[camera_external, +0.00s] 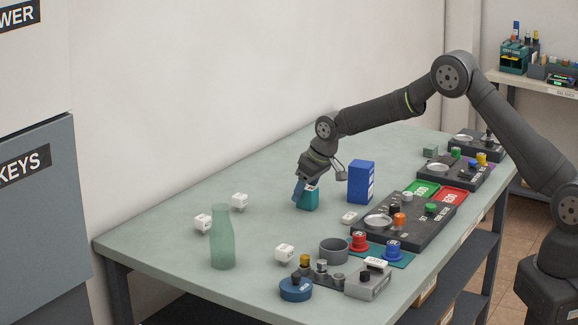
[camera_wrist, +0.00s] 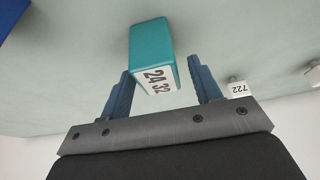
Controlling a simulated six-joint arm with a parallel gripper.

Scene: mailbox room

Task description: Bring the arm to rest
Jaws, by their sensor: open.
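My gripper (camera_external: 311,188) is low over the table (camera_external: 160,236), near its back middle. A teal box (camera_external: 309,200) stands on the table right at my gripper in the external view. In the wrist view the teal box (camera_wrist: 152,47) carries a white label reading "24 32". Its labelled end lies between my two blue fingers (camera_wrist: 160,88), with gaps visible on both sides. My gripper is open. My fingers partly hide the box in the external view.
A blue box (camera_external: 361,182) stands just right of my gripper. A green bottle (camera_external: 222,238) and white cubes (camera_external: 240,201) are to the left. Control panels (camera_external: 400,222) with buttons fill the right side. Jars and knobs (camera_external: 334,250) crowd the front.

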